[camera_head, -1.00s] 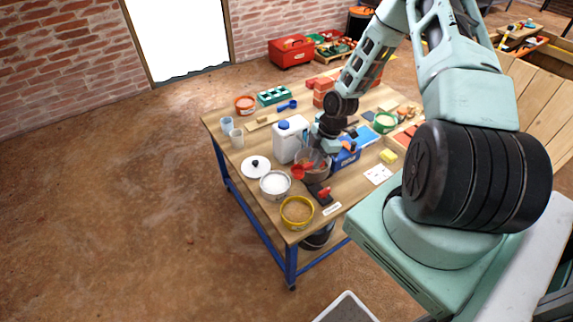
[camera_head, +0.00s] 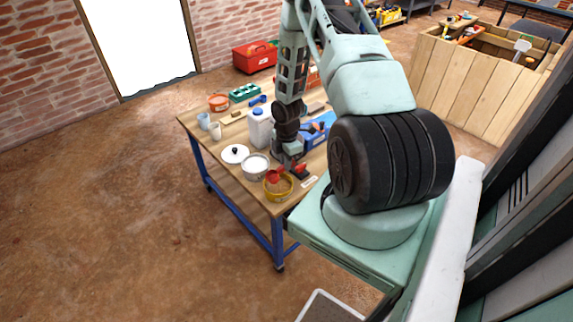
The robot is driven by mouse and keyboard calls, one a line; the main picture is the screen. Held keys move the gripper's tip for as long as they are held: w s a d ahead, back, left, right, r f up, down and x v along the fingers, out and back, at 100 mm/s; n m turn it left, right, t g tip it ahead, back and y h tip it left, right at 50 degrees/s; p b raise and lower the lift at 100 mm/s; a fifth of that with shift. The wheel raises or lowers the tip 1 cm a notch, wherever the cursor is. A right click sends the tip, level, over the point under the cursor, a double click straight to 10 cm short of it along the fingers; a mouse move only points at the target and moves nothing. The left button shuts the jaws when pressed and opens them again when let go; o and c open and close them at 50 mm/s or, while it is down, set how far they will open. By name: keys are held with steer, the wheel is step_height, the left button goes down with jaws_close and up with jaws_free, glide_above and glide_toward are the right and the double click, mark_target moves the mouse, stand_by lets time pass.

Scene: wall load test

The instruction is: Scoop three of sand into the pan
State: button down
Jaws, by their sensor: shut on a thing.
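My gripper (camera_head: 293,165) is shut on a red scoop (camera_head: 273,176) at the front of the workbench. The scoop is over the yellow tub of sand (camera_head: 278,195), which sits near the bench's front corner. I cannot tell whether the scoop touches the sand or how much is in it. A round metal container with white content (camera_head: 255,168) stands just left of the yellow tub. The bowl-like vessel seen earlier behind the metal container is hidden by my arm now, so I cannot tell what it holds.
A white lid with a dark knob (camera_head: 235,153) lies left of the metal container. A white jug (camera_head: 260,127) stands behind. Two cups (camera_head: 215,131), an orange tub (camera_head: 218,102) and a green tray (camera_head: 244,92) are at the back left. A blue box (camera_head: 318,131) is right of my arm.

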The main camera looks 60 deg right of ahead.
mark_target(284, 171)
steer(key=shift+w+a+f+g+h+b, duration=0.15)
steer(key=shift+a+f+g+h+b, duration=0.3)
steer(key=shift+b, duration=0.65)
steer(key=shift+d+f+b, duration=0.2)
steer(key=shift+f+b, duration=0.8)
steer(key=shift+f, duration=0.85)
steer(key=shift+r+t, duration=0.1)
steer(key=shift+t, duration=0.15)
steer(key=shift+r+p, duration=2.55)
steer(key=shift+r, duration=0.4)
